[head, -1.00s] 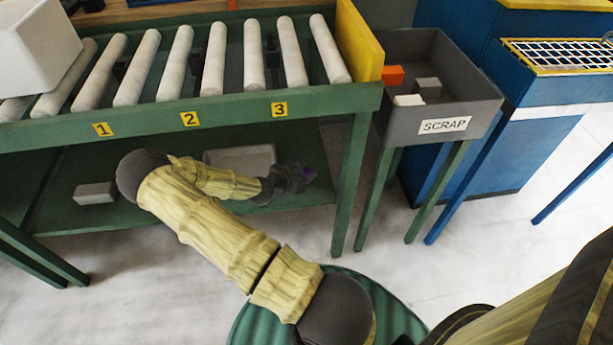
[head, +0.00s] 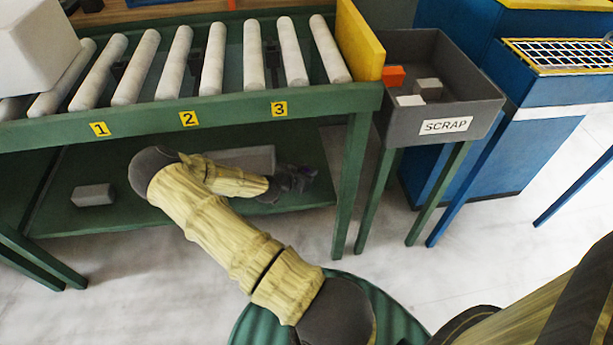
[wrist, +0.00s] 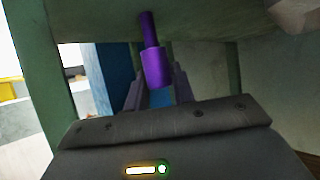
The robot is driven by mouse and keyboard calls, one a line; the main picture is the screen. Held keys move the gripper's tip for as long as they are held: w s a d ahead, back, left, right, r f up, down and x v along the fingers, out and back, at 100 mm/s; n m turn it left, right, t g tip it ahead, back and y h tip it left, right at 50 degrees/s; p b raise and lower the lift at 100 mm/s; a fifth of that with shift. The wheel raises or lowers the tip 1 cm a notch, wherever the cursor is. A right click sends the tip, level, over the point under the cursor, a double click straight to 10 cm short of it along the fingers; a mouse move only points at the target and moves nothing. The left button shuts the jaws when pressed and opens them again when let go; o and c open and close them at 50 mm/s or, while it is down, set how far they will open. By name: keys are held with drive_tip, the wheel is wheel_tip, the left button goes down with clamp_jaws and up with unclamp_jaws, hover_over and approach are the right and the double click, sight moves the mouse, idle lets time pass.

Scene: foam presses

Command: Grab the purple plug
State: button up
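The purple plug (wrist: 155,66) shows in the wrist view, a thicker cylinder with a thinner stem that meets the green surface at the top of the picture. My gripper (wrist: 158,80) has one finger on each side of the plug's thick end, with the fingers apart. I see no clear contact between the fingers and the plug. In the head view my gripper (head: 303,176) is low over the right part of the green lower shelf (head: 130,215), under the roller table. The plug cannot be made out in the head view.
The roller table's front rail (head: 230,109) runs above my arm, and its right leg (head: 348,190) stands just right of my gripper. A long grey block (head: 245,158) and a small grey block (head: 93,195) lie on the shelf. A scrap bin (head: 445,125) stands at right.

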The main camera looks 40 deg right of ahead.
sight(307, 170)
wheel_tip(307, 170, up, 10)
drive_tip(key=p, duration=0.3)
drive_tip(key=shift+p, duration=0.3)
